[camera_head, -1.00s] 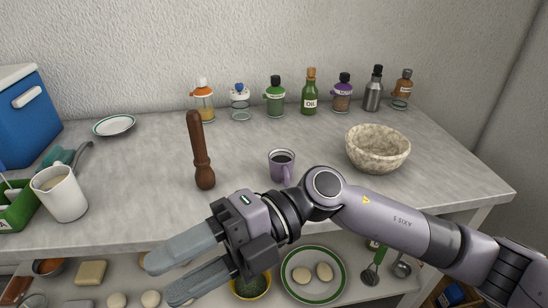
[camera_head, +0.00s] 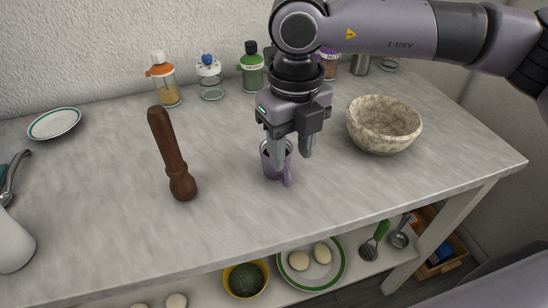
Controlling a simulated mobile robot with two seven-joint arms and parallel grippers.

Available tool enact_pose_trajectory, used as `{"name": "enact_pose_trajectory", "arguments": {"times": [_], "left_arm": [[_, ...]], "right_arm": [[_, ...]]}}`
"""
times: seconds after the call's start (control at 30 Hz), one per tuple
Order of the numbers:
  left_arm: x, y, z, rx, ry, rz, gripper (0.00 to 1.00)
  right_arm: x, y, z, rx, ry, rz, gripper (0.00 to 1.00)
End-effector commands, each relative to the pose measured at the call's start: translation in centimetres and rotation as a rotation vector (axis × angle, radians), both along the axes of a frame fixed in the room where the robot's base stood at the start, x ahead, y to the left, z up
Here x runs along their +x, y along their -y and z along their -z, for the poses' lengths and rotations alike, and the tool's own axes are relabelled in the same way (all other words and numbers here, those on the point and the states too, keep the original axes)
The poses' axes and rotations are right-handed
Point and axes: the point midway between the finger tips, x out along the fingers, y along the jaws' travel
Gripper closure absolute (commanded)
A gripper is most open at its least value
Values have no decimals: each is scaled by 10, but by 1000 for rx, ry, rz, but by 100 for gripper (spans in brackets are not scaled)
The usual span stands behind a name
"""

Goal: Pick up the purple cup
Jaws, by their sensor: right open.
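The purple cup (camera_head: 271,168) stands upright on the grey counter (camera_head: 235,215), its handle facing the front right. My right gripper (camera_head: 291,161) points straight down over the cup, with its fingers apart. One finger overlaps the cup's opening in the picture and the other is to the right of the cup. I cannot tell whether either finger touches it. The fingers hide part of the rim and the dark inside. My left gripper is not in view.
A stone bowl (camera_head: 384,125) is close on the right. The counter's front is clear.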

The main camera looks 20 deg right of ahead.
Motion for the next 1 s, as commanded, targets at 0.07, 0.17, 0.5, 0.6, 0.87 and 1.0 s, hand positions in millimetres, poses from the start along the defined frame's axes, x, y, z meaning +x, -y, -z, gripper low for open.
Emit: {"name": "enact_pose_trajectory", "arguments": {"times": [0.07,0.17,0.5,0.6,0.87,1.0], "left_arm": [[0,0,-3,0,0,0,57],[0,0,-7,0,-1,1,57],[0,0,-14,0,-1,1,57],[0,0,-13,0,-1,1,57],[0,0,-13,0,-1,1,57],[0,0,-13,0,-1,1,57]], "right_arm": [[-1,0,9,0,-4,-1,54],[-3,-2,20,1,-5,-2,54],[-4,-4,61,3,-4,-2,54],[-4,-4,62,5,-2,-2,54],[-4,-4,62,4,-3,-2,100],[-4,-4,61,5,-2,-2,100]]}}
